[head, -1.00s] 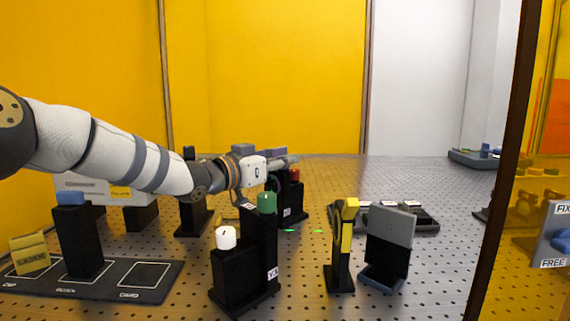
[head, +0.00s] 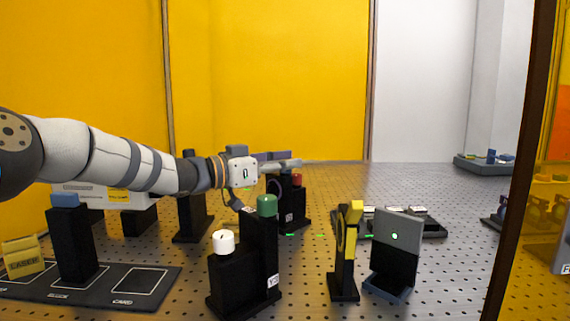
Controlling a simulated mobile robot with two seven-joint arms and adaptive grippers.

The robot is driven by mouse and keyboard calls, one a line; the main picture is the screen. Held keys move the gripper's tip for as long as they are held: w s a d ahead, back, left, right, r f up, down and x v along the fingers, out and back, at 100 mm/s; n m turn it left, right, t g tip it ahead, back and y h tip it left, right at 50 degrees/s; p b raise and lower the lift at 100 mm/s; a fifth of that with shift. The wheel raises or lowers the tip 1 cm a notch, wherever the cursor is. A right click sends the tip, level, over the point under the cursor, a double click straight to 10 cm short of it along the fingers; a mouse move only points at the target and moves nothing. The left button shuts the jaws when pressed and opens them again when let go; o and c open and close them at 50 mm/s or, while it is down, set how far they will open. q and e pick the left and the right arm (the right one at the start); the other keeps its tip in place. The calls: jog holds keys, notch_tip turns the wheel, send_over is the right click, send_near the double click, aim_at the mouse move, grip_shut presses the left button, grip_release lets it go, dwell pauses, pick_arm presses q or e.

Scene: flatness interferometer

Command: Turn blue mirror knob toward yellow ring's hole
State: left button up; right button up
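My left gripper (head: 293,162) reaches in from the left over the middle of the bench, close above a red knob (head: 297,179) on a black mount. I see its fingers edge-on, so their gap does not show. The yellow ring (head: 350,235) stands upright on a black post at the centre right, seen nearly edge-on. A green knob (head: 267,205) and a white knob (head: 223,242) top nearer black mounts. I cannot make out a blue mirror knob. My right gripper is out of view.
A blue-topped black block (head: 72,240) and a yellow block (head: 24,257) stand on a dark marked mat (head: 105,297) at left. A low dark tray (head: 430,231) lies behind the screen. A dark upright frame (head: 520,160) edges the right.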

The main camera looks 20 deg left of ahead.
pick_arm(q)
jog(key=o, duration=0.3)
jog(key=shift+o, duration=0.2)
jog(key=v, duration=1.2)
notch_tip(320, 180, up, 11)
jog(key=p, duration=0.3)
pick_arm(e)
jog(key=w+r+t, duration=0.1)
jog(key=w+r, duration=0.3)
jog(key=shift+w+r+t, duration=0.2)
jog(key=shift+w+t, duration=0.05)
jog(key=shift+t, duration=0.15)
